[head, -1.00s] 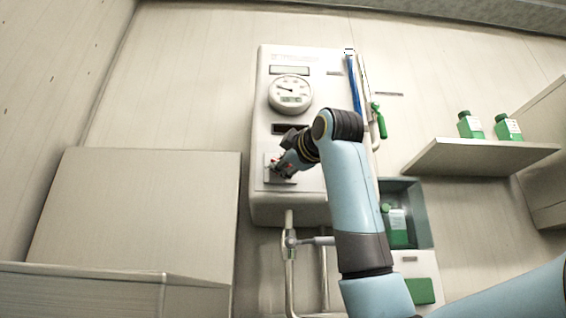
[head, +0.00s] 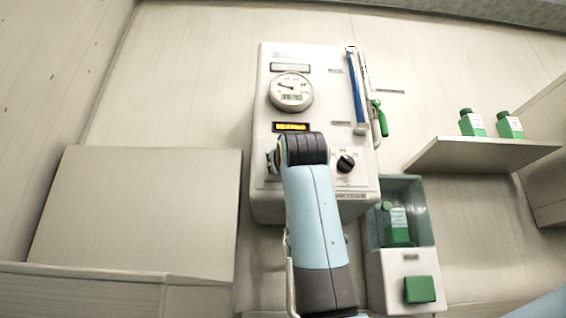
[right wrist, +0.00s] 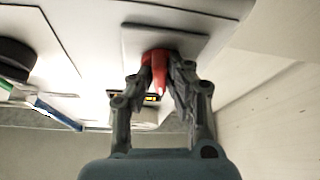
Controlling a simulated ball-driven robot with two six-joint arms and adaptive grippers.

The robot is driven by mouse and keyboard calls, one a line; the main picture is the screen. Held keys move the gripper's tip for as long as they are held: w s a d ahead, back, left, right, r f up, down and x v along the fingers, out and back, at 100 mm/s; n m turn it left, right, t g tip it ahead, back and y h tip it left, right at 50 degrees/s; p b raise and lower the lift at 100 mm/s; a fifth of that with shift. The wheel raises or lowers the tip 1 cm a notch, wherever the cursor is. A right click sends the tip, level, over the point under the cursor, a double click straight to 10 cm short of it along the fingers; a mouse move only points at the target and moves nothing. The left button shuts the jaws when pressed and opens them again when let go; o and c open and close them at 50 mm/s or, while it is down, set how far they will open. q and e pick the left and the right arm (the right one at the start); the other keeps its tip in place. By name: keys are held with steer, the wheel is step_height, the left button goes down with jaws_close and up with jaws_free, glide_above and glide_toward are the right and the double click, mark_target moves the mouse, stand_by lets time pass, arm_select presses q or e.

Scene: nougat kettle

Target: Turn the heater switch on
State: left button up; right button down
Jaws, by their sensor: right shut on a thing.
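The white heater panel (head: 262,110) hangs on the wall in the head view. In the right wrist view the red switch lever (right wrist: 158,70) sticks out from a grey plate (right wrist: 190,42). My right gripper (right wrist: 159,84) is shut on this lever, with a finger on each side. In the head view my right arm hides most of the switch and the gripper. My left gripper is not in view.
A round gauge (head: 291,91) and a black knob (head: 346,163) are on the panel. A blue bar (head: 355,90) and a green handle (head: 379,118) are at its right. Green-capped bottles (head: 472,122) stand on a wall shelf (head: 480,154). A green-buttoned dispenser (head: 376,285) is lower right.

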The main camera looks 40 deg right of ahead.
steer(key=shift+w+f+m+g+h, duration=0.1)
steer(key=shift+m+g+h, duration=0.25)
steer(key=shift+m, duration=0.5)
steer(key=shift+f+m+g+h, duration=0.15)
steer(key=shift+m+h, duration=0.4)
steer(key=shift+m, duration=0.6)
steer(key=c, duration=1.4)
jaws_free()
steer(key=shift+r, duration=0.1)
steer(key=shift+o, duration=0.3)
steer(key=v, duration=1.2)
steer(key=shift+a, duration=0.1)
